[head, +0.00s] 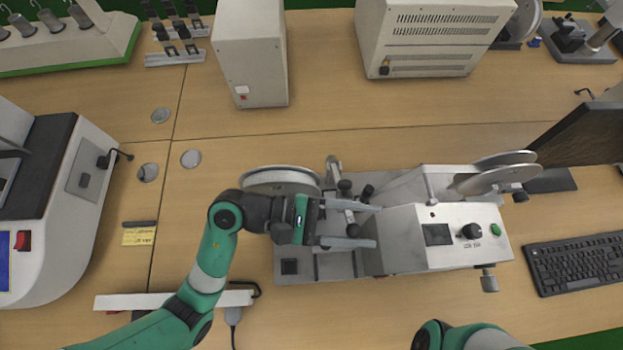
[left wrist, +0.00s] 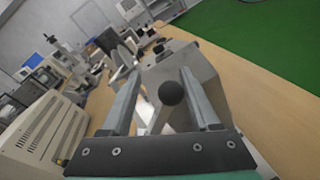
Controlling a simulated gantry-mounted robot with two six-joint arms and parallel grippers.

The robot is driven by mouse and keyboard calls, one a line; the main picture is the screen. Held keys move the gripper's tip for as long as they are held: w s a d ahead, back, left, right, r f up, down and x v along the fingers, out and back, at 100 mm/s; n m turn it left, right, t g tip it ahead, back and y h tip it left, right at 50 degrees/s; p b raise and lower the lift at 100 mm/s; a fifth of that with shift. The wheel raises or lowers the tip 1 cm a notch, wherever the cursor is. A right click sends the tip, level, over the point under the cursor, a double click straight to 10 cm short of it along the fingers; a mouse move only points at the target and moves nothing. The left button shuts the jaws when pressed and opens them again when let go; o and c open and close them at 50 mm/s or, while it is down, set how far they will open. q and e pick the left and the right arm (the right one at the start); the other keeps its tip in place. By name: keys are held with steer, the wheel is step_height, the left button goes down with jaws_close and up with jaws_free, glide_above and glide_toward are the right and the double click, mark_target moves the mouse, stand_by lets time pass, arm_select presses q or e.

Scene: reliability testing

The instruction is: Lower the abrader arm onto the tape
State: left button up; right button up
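The abrader machine (head: 440,240) stands mid-table, with a grey base plate and a white control box. Its abrader arm (head: 349,215) looks like the slim grey bar with black knobs near the plate's middle; whether it is raised or lowered I cannot tell. My left gripper (head: 377,226) is open over the plate, its fingers pointing right. A black ball knob (head: 352,230) lies between the fingers, with no clear contact; a black ball knob also shows between them in the left wrist view (left wrist: 172,93). I cannot make out the tape. My right gripper is outside both views.
Reels sit at the machine's left (head: 282,179) and right (head: 497,178). A keyboard (head: 577,262) lies at right, a white instrument (head: 75,205) at left. Two boxy units (head: 250,55) (head: 428,35) stand behind. A power strip (head: 140,301) lies in front, left of the machine.

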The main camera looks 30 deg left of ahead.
arm_select(q)
steer(key=v, duration=1)
steer(key=shift+p, duration=0.35)
